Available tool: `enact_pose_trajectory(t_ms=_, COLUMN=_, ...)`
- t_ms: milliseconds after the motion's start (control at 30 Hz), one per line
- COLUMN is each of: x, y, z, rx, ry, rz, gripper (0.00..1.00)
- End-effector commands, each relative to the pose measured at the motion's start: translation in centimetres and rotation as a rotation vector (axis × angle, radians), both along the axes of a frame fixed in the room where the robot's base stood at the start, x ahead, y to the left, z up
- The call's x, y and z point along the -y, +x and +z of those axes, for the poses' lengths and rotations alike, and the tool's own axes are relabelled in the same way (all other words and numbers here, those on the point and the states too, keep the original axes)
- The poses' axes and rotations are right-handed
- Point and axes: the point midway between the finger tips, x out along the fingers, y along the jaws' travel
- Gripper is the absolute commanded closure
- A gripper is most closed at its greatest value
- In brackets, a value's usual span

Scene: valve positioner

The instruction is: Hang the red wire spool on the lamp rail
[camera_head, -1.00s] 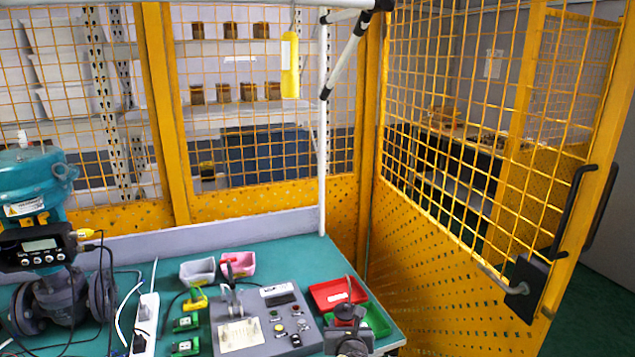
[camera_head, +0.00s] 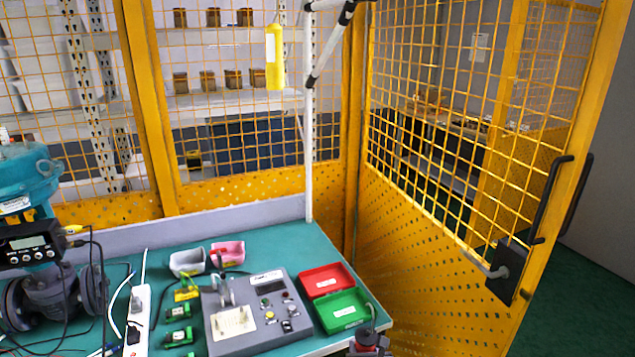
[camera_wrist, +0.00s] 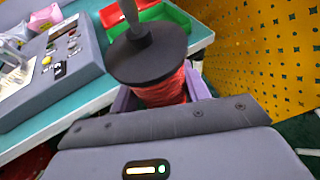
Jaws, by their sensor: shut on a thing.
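The red wire spool (camera_wrist: 165,90) has a dark round flange with a grey stem and red wire wound below it. My gripper (camera_wrist: 160,100) is shut on the spool, with purple fingers on either side of the wire. In the head view the spool (camera_head: 368,342) shows only partly at the bottom edge, beside the table's front right corner. The lamp rail seems to be the white tube with black joints (camera_head: 328,45) at the top, above the white post (camera_head: 309,150). Its upper part is cut off. The spool is well below and apart from it.
A yellow object (camera_head: 275,57) hangs near the tube. The teal table (camera_head: 285,240) holds a grey control box (camera_head: 255,315), red bin (camera_head: 328,280), green bin (camera_head: 342,311) and a teal valve (camera_head: 25,185). A yellow mesh fence (camera_head: 460,150) stands behind and to the right.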

Motion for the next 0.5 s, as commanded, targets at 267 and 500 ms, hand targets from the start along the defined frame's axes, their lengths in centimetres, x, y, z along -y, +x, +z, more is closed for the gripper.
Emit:
enact_pose_trajectory(t_ms=267, x=4.2, y=-2.8, z=-1.8, rx=0.004, ry=-0.016, rz=-0.023, gripper=0.85)
enact_pose_trajectory(t_ms=500, x=4.4, y=-2.9, z=-2.0, rx=0.006, ry=-0.014, rz=-0.024, gripper=0.85)
